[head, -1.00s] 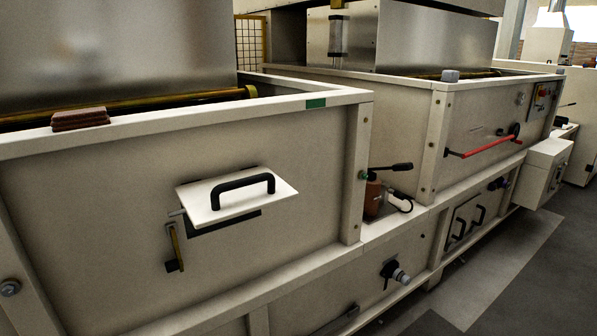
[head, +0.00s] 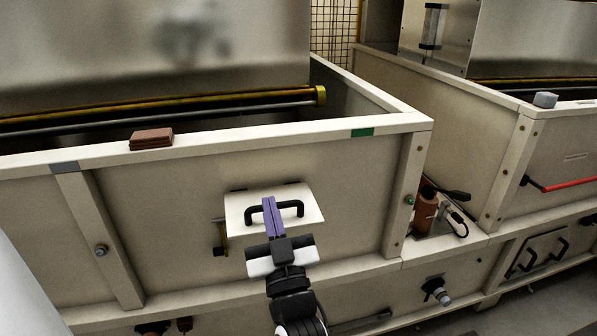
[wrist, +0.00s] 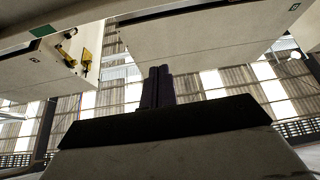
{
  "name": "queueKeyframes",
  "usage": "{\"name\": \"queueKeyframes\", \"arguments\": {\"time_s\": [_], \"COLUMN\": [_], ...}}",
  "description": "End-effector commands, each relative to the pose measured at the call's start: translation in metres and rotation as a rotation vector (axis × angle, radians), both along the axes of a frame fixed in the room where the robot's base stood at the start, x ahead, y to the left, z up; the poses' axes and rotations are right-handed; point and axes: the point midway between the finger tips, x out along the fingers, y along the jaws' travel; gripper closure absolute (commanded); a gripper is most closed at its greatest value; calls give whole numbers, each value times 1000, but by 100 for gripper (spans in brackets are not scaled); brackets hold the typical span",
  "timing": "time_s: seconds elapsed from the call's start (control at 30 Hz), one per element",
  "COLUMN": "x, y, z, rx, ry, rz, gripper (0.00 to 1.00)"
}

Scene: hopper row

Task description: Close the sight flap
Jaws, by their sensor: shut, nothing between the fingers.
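The sight flap (head: 310,213) is a white plate with a black bar handle (head: 291,204) on the front wall of the near hopper, in the head view. Hinges show along its top edge. It appears tilted outward, but how far is hard to tell, and any opening under it is hidden. A brass-coloured stay (head: 221,237) hangs at its left. My gripper (head: 268,200) has its purple fingers shut and empty, overlapping the flap and the handle's middle in the head view. Contact is unclear. The fingers (wrist: 158,86) also show together in the wrist view; I cannot make out the flap there.
A brown block (head: 151,139) lies on the hopper's rim. A brown bottle (head: 425,210) and a black lever stand right of the hopper. A valve outlet (head: 437,291) sticks out from the lower panel. A red bar (head: 570,184) crosses the right hopper.

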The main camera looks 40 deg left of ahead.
Motion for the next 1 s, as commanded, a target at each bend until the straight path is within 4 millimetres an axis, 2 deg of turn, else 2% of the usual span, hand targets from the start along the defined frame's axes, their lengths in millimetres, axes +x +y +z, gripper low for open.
{"name": "queueKeyframes", "arguments": {"time_s": [0.03, 0.13, 0.3, 0.4, 0.67, 1.0], "x": [8, 16, 20, 21, 25, 34], "y": [-4, -10, -16, -16, -8, 2], "z": [3, -16, -37, -42, -46, -42], "rx": [-46, -118, -181, -193, -198, -193], "ry": [59, 144, 223, 233, 222, 224], "rz": [-11, -18, -17, -15, -4, -11], "gripper": [100, 100, 100, 100, 100, 100]}}
